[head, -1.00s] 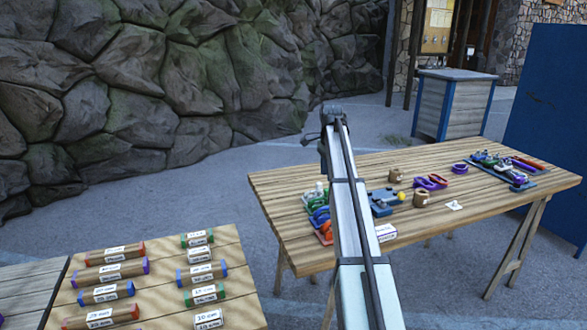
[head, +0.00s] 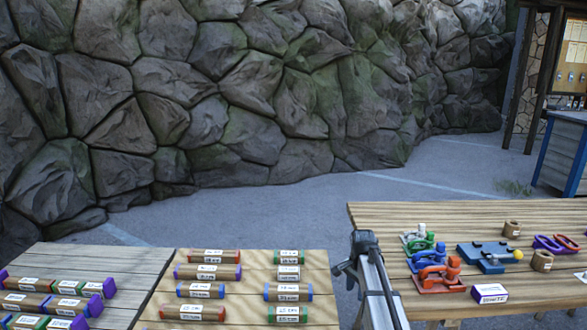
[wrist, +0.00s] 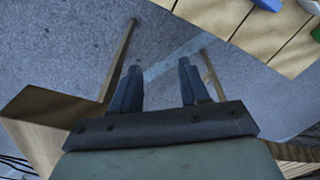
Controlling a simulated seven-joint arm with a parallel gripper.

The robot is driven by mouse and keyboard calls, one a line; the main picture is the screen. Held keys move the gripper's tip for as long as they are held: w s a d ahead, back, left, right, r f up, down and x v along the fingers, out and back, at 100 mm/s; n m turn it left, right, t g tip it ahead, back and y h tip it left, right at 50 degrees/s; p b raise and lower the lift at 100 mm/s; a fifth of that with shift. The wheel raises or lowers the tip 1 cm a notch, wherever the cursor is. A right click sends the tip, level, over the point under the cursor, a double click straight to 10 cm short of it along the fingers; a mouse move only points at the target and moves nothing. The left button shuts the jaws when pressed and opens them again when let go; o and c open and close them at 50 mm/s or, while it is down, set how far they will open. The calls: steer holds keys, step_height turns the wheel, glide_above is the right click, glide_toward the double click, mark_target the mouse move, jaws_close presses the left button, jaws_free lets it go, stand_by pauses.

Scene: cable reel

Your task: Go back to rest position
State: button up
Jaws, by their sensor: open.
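My gripper (wrist: 158,78) is open and empty in the wrist view, its two dark fingers apart over grey paving and table legs. In the head view my arm rises from the bottom edge, and the gripper (head: 345,270) at its tip is beside the left end of the right-hand wooden table (head: 420,215). It is in the gap between that table and the table with labelled tubes (head: 248,270). The fingertips are too small to make out in the head view.
The right-hand table holds red, green and blue clamps (head: 435,272), a blue fixture (head: 485,255), brown cups (head: 542,261), purple rings (head: 550,243) and a labelled box (head: 489,293). More tubes (head: 62,305) lie on the far-left table. A rock wall (head: 250,90) stands behind.

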steer(key=s+a+f+n+g, duration=0.1)
steer(key=s+f+n+g, duration=0.1)
steer(key=s+f, duration=1)
steer(key=s+a+f+n+g, duration=0.1)
steer(key=s+f+n+g, duration=0.2)
steer(key=s+f, duration=1)
steer(key=s+a+f+n+g, duration=0.1)
steer(key=s+f+n, duration=0.5)
steer(key=s+f, duration=0.7)
steer(key=s+g, duration=0.1)
steer(key=s, duration=1.4)
steer(key=shift+s+a+f, duration=0.2)
steer(key=shift+s+a, duration=0.1)
steer(key=shift+a, duration=0.1)
